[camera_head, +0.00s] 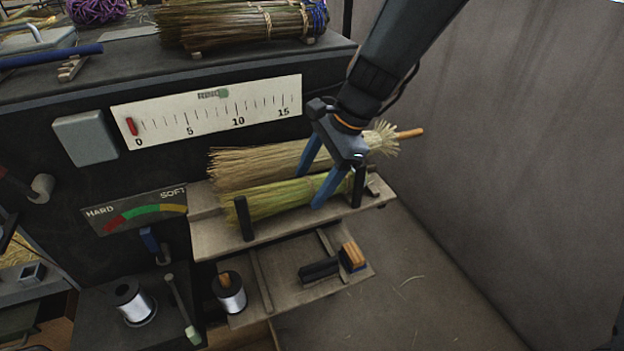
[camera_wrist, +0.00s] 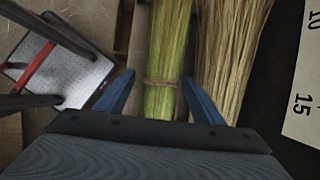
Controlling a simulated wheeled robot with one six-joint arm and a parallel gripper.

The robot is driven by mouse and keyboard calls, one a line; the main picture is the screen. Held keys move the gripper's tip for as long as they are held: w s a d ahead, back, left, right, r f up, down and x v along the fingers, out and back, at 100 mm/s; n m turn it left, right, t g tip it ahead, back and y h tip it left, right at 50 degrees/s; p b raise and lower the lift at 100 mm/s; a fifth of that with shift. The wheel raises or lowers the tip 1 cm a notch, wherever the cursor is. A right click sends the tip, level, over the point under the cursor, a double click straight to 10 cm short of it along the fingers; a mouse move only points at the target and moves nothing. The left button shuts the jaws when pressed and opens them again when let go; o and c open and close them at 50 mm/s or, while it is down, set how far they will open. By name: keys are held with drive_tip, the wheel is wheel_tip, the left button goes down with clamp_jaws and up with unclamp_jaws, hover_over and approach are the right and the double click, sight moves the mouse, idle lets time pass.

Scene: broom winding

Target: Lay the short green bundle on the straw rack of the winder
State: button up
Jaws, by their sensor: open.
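The short green bundle (camera_head: 272,198) lies on a wooden rack board (camera_head: 212,236) below the 0–15 scale, behind two dark upright posts. In the wrist view the green bundle (camera_wrist: 166,62) has a tie band around it and runs between my blue fingers. My gripper (camera_head: 311,188) is open, with one finger on each side of the green bundle; whether either finger touches it I cannot tell. A longer tan straw bundle (camera_head: 262,163) lies behind the green one on the same board, and in the wrist view (camera_wrist: 228,50) just right of my right finger.
The scale panel (camera_head: 207,112) stands behind the rack. Another tied bundle (camera_head: 235,22) lies on the top shelf. Wire spools (camera_head: 133,303) and a lower board with dark and orange blocks (camera_head: 352,256) are in front. A wall is at right; floor at lower right is clear.

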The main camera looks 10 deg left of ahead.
drive_tip(key=shift+b+v, duration=0.4)
drive_tip(key=shift+v, duration=3.5)
drive_tip(key=shift+a, duration=0.1)
